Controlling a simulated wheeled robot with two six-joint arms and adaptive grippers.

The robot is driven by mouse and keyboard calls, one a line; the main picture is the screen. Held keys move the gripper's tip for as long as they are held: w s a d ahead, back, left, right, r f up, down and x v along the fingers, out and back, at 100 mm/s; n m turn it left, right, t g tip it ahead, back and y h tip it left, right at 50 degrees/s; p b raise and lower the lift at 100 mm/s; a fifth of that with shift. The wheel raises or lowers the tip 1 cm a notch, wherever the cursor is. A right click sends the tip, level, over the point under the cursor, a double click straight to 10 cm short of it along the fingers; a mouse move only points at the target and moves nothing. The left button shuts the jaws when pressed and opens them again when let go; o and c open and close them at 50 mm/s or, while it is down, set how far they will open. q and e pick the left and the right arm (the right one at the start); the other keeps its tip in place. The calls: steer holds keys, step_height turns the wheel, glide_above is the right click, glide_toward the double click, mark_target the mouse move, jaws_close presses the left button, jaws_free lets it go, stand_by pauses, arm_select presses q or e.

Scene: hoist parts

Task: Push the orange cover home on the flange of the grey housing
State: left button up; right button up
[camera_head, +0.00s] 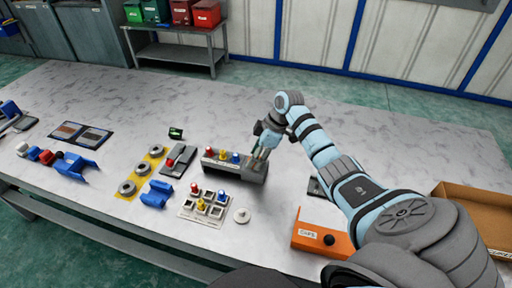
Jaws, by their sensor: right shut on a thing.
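An orange box-like part (322,235) with a white label and a black knob lies at the front right of the table; it is the only large orange thing I see. I cannot tell for sure whether it is the cover. A long grey block (246,172) with a row of coloured pegs stands near the middle; I cannot make out a flange on it or tell whether it is the housing. My right gripper (261,152) is at the block's right end, shut on a small part that is mostly hidden between its fingers. My left gripper is not in view.
A pale tray (184,212) with coloured pegs and a round white disc (241,215) lie in front of the block. Grey rings on a yellow strip (118,197) and blue parts (157,193) lie to the left. A cardboard box (470,207) stands at right.

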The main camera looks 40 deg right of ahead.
steer(key=shift+f+p, duration=0.35)
steer(key=shift+p, duration=0.8)
stand_by(2.9)
stand_by(0.3)
steer(key=o, duration=1.1)
step_height(320, 180, up, 7)
steer(key=p, duration=0.7)
steer(key=shift+r, duration=0.1)
